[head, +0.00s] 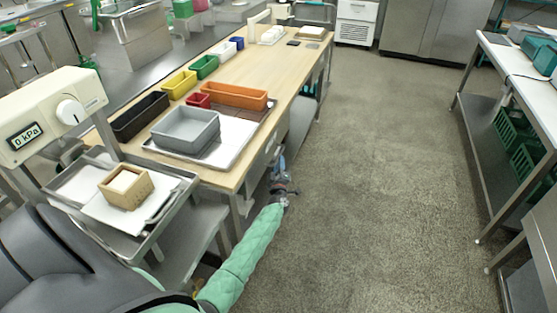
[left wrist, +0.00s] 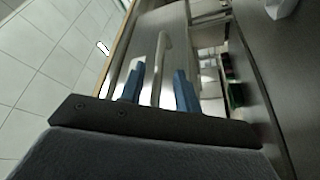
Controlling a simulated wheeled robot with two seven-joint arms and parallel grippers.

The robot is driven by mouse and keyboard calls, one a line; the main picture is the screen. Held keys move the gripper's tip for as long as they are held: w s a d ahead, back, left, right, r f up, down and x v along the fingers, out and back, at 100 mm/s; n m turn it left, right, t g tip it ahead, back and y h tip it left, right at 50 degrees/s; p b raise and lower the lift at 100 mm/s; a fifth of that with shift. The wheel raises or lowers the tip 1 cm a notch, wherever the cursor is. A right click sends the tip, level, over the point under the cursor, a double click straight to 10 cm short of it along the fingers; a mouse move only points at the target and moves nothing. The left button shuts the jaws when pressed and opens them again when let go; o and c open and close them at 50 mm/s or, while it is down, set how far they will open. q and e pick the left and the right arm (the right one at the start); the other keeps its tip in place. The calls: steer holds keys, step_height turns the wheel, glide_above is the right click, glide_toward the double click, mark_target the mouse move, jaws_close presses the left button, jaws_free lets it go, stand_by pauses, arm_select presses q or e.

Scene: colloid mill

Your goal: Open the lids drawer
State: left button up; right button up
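My left gripper (head: 280,172) is at the right side of the wooden-topped table, below its edge, at the end of my green-sleeved arm. In the left wrist view its two blue fingers (left wrist: 158,88) stand apart. A pale bar handle (left wrist: 161,60) runs between them, in front of a grey metal drawer front (left wrist: 176,22). I cannot tell whether the fingers touch the handle. In the head view the drawer front is small and partly hidden by the gripper. No lids label is readable. My right gripper is in neither view.
The table top (head: 290,82) holds an orange bin (head: 236,94), a grey bin (head: 186,129) on a tray, and other coloured bins. A scale-like device (head: 52,112) stands at left. The floor (head: 375,180) right of the table is clear up to a steel rack (head: 482,150).

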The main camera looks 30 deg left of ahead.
arm_select(q)
steer(key=shift+x, duration=1.15)
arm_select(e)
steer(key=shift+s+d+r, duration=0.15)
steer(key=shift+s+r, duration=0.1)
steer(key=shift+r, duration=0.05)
arm_select(q)
steer(key=shift+c, duration=0.6)
jaws_close()
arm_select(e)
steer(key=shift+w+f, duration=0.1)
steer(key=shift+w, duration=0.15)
